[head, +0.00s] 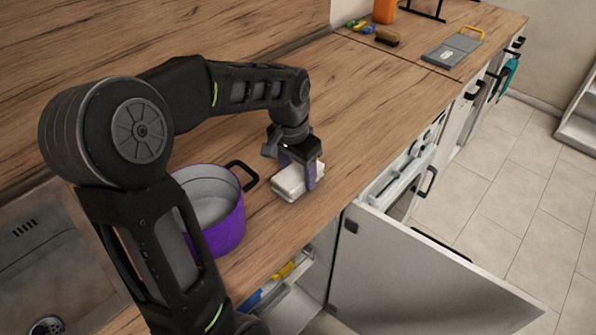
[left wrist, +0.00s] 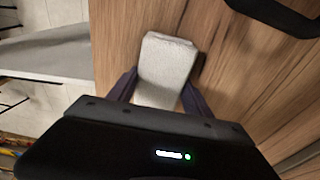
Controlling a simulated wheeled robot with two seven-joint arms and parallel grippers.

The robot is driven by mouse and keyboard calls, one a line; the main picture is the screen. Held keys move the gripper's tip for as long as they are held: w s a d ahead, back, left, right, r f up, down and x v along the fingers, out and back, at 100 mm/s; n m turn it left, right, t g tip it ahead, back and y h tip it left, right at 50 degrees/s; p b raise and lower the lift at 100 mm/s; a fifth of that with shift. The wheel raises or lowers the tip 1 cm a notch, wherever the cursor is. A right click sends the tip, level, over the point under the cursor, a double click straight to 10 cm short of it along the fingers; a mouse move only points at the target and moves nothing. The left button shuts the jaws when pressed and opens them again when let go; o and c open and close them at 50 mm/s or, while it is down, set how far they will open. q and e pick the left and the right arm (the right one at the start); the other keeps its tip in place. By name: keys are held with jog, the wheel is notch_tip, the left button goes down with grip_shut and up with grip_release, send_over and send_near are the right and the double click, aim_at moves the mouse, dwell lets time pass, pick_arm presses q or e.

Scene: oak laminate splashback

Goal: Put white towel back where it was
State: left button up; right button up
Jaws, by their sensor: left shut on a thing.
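The white towel (head: 289,185) is a small folded bundle at the wooden counter, right of the purple pot. My left gripper (head: 305,178) reaches down from above with its fingers on either side of the towel and is shut on it. In the left wrist view the towel (left wrist: 166,68) shows between the two dark fingers (left wrist: 160,88), its far end sticking out past them. I cannot tell whether the towel rests on the counter or is slightly above it. My right gripper is not in view.
The purple pot (head: 228,222) with a black handle stands close left of the towel. A grey board (head: 452,52) and a brush (head: 387,38) lie farther back. The counter between is clear.

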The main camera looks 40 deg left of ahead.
aim_at(294, 175)
pick_arm(q)
jog(key=o, duration=1.2)
jog(key=shift+f, duration=0.1)
jog(key=r, duration=0.4)
jog(key=s+r, duration=0.1)
jog(key=r, duration=0.7)
jog(key=shift+s+r, duration=0.1)
jog(key=shift+s, duration=0.15)
